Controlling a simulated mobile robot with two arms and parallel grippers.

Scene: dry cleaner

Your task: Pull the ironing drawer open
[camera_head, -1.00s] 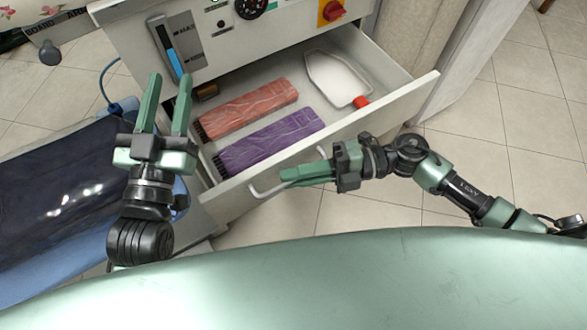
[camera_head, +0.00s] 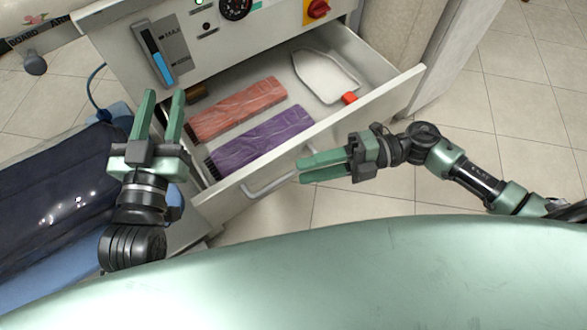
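The ironing drawer (camera_head: 366,100) stands pulled out from the white cabinet, and its inside shows. Its light grey bar handle (camera_head: 268,186) is on the front panel. My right gripper (camera_head: 302,170) is just right of the handle, apart from it, with its two fingers parted and nothing between them. My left gripper (camera_head: 164,97) is open and empty, its fingers pointing up, left of the drawer. In the drawer lie a red-orange wrapped bundle (camera_head: 238,108), a purple wrapped bundle (camera_head: 262,138) and a clear container (camera_head: 325,76) with a red cap (camera_head: 349,98).
The cabinet front (camera_head: 115,35) carries a blue level gauge (camera_head: 158,56), a black dial (camera_head: 235,8) and a red knob (camera_head: 317,9). A dark blue padded board (camera_head: 60,205) is at the left. Tiled floor (camera_head: 480,120) is clear at the right.

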